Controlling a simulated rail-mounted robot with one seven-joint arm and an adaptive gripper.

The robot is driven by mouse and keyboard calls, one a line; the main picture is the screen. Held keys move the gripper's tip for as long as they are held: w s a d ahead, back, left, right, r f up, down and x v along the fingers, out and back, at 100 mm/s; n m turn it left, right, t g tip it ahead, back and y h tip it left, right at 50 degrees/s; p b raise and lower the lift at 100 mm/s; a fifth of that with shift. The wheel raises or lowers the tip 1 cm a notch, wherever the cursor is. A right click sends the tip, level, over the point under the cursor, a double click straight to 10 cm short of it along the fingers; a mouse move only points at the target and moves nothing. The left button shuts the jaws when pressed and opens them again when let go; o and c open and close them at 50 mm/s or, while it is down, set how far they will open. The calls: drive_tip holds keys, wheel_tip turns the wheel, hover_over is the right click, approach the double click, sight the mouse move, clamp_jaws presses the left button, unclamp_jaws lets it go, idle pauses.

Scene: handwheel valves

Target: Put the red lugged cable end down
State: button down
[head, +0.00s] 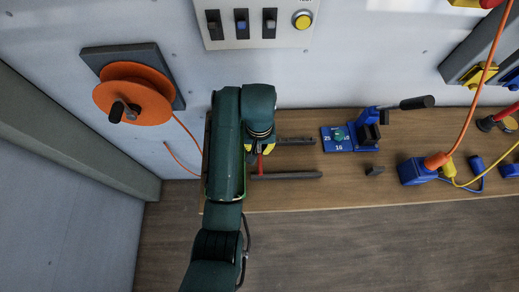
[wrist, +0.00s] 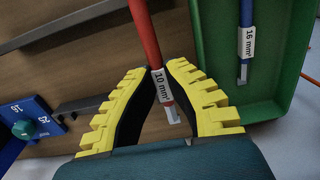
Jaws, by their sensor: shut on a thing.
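The red cable end (wrist: 146,38) has a white tag reading 10 mm² and a metal lug. My gripper (wrist: 158,70) has its yellow ribbed fingers closed on it near the tag. The lug points back toward the palm. In the head view my gripper (head: 262,147) is over the left part of the wooden bench, and a short piece of the red cable (head: 260,163) shows below it. Beside it in the wrist view is a green tray (wrist: 273,88) holding a blue cable end (wrist: 245,30) tagged 16 mm². My arm hides most of the tray in the head view.
Dark bars (head: 288,176) lie on the bench (head: 300,195) right of my gripper. A blue crimping tool (head: 365,135) with a numbered block stands farther right. An orange reel (head: 133,93) hangs on the wall at left, its cable dangling. Plugs and cables crowd the bench's right end.

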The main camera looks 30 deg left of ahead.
sight(259, 149)
wheel_tip(259, 149, up, 8)
drive_tip(key=p, duration=0.5)
drive_tip(key=shift+f+p, duration=0.2)
drive_tip(key=shift+p, duration=0.1)
drive_tip(key=shift+d+f, duration=0.2)
drive_tip(key=shift+f, duration=0.05)
drive_tip(key=s+d+f+m, duration=0.1)
drive_tip(key=d, duration=0.1)
drive_tip(key=s+d+f+m, duration=0.1)
drive_tip(key=d+f, duration=0.1)
drive_tip(key=s+d+f, duration=0.1)
drive_tip(key=d, duration=0.2)
drive_tip(key=shift+s+d+f+m, duration=0.1)
drive_tip(key=shift+s+f+m, duration=0.1)
drive_tip(key=shift+m, duration=0.2)
drive_tip(key=s+d+m, duration=0.1)
drive_tip(key=d, duration=0.1)
drive_tip(key=s+d+f, duration=0.1)
drive_tip(key=s+d, duration=0.1)
drive_tip(key=s+d+m, duration=0.1)
drive_tip(key=s+d, duration=0.1)
drive_tip(key=shift+s+d+f+m, duration=0.15)
drive_tip(key=shift+s+d+m, duration=0.1)
drive_tip(key=shift+m, duration=0.05)
wheel_tip(259, 149, up, 16)
drive_tip(key=s+p, duration=0.2)
drive_tip(key=p, duration=2.2)
